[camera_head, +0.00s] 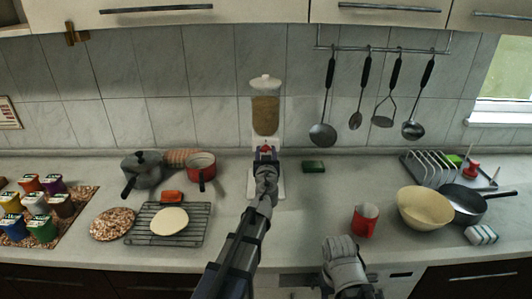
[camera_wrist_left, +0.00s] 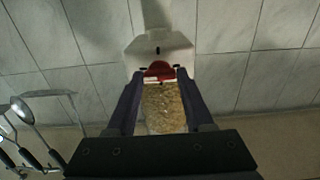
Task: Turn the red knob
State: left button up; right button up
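The red knob (camera_head: 266,149) is on the front of a white dispenser, just below its clear container of grain (camera_head: 265,115). My left gripper (camera_head: 265,155) is at the knob and partly covers it. In the left wrist view the red knob (camera_wrist_left: 160,70) shows between the tips of my left gripper (camera_wrist_left: 160,78). The fingers stand wide apart, one on each side; I cannot tell whether they touch it. My right arm's end (camera_head: 345,252) is low at the counter's front edge, and its fingers cannot be made out.
A red mug (camera_head: 364,220) stands right of my left arm, with a cream bowl (camera_head: 424,208) and a dark pan (camera_head: 465,203) beyond. A wire rack (camera_head: 190,235), a grey pot (camera_head: 143,170) and a red pan (camera_head: 201,168) are left. Utensils hang above a small green block (camera_head: 314,167).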

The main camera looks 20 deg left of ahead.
pick_arm(q)
grip_shut()
jog(key=shift+m, duration=0.4)
jog(key=m, duration=0.4)
jog(key=shift+d, duration=0.1)
jog(key=m, duration=0.8)
jog(key=shift+d+f+m, duration=0.1)
jog(key=shift+m, duration=0.3)
jog(key=shift+f+m, duration=0.1)
jog(key=shift+m, duration=1.8)
